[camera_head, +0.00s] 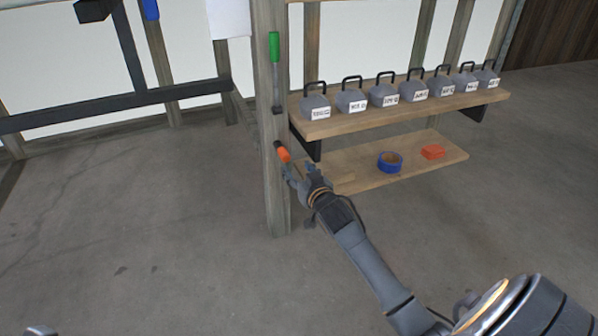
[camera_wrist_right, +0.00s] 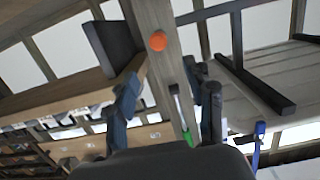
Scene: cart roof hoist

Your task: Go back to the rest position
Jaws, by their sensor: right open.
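My right gripper (camera_head: 292,173) is at the wooden post (camera_head: 270,190), just below an orange-ended handle (camera_head: 283,153) with a dark base. In the right wrist view the right gripper (camera_wrist_right: 168,84) has its two fingers spread apart with nothing between them. The orange end (camera_wrist_right: 158,41) shows there as a round disc beyond the fingertips, apart from them. A green-handled lever (camera_head: 275,48) is higher on the same post; its green grip also shows in the right wrist view (camera_wrist_right: 187,138).
A wooden shelf (camera_head: 410,112) right of the post carries several grey labelled weights with black handles. A lower board (camera_head: 365,178) holds a blue tape roll (camera_head: 390,162) and an orange-red item (camera_head: 433,152). A dark bar frame (camera_head: 110,103) stands at left. The concrete floor is clear.

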